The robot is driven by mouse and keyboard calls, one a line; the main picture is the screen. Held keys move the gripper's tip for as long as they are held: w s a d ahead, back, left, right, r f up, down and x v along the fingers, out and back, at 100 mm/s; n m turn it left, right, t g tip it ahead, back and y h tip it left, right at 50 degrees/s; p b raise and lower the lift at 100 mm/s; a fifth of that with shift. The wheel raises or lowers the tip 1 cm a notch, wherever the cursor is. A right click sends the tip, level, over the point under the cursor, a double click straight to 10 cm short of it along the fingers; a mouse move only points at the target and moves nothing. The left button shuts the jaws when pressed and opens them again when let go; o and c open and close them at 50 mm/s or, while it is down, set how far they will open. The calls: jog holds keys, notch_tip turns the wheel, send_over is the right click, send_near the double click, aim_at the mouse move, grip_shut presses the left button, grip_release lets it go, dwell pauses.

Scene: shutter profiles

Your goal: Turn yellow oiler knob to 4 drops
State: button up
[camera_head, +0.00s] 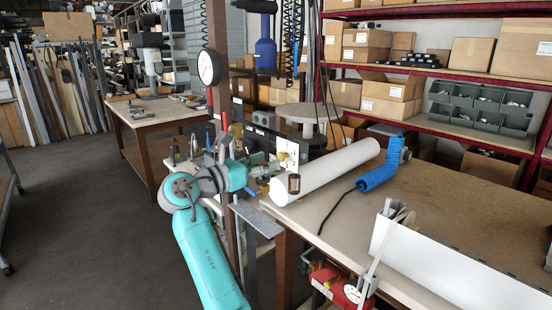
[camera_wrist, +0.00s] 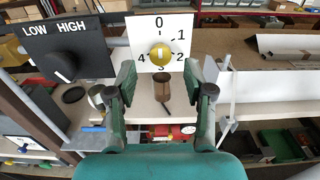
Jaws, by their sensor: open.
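The yellow oiler knob (camera_wrist: 160,55) is on a white dial plate (camera_wrist: 175,25) marked 0 to 4 in the wrist view. A pale, nearly vertical mark shows on the knob; I cannot tell which end points. The 3 is partly covered below the knob. In the head view the white plate (camera_head: 296,148) and small yellow knob (camera_head: 283,156) stand behind the bench's left corner. My gripper (camera_wrist: 161,82) is open and empty, its fingers apart below and to either side of the knob, touching nothing that I can see. In the head view my gripper (camera_head: 250,178) is left of the plate.
A black LOW/HIGH plate (camera_wrist: 90,35) with a black knob (camera_wrist: 65,67) is left of the dial. A small brown cup (camera_wrist: 163,84) is below the knob. A white tube (camera_head: 325,172) and blue coiled hose (camera_head: 380,172) lie on the bench (camera_head: 440,190).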

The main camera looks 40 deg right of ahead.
aim_at(279, 157)
jog(key=shift+w+d, duration=0.1)
jog(key=shift+d, duration=2.1)
grip_shut()
